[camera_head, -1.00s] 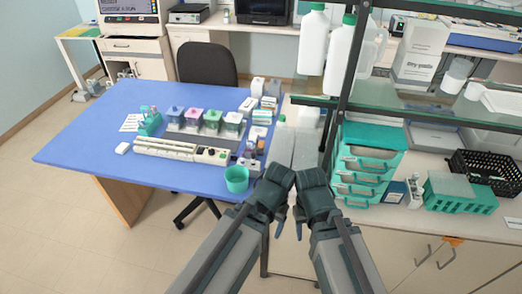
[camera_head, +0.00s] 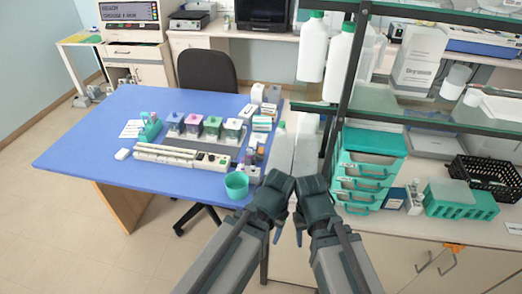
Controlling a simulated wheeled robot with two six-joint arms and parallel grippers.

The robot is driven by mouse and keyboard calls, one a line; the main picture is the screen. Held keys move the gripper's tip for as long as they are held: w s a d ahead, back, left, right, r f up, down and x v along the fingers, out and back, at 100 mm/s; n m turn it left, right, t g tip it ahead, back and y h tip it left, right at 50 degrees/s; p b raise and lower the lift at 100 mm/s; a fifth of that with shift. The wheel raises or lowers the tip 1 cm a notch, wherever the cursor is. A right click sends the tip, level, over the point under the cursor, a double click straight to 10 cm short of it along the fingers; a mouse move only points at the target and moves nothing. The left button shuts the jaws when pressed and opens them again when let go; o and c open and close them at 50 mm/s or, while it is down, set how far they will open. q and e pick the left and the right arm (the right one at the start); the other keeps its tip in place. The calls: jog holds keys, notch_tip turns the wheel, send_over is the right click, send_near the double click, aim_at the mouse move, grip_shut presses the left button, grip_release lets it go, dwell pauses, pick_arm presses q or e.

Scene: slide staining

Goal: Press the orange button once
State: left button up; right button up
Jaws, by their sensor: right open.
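A long white staining device (camera_head: 180,155) lies on the blue table, with small controls at its right end. A tiny reddish spot (camera_head: 211,157) shows there; it is too small to tell whether it is the orange button. My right gripper (camera_head: 299,237) is open and empty, low in the middle of the picture, in front of the table's right edge. My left gripper (camera_head: 277,236) is close beside it, to its left; its jaws are too hidden to read. Both are well apart from the device.
A green cup (camera_head: 236,185) stands at the blue table's (camera_head: 85,145) near right corner. Several jars with coloured lids stand behind the device. A shelf post and a green drawer unit (camera_head: 368,160) stand to the right of my arms. A dark chair (camera_head: 207,70) is behind the table.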

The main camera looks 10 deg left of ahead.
pick_arm(q)
grip_shut()
dwell(1.4)
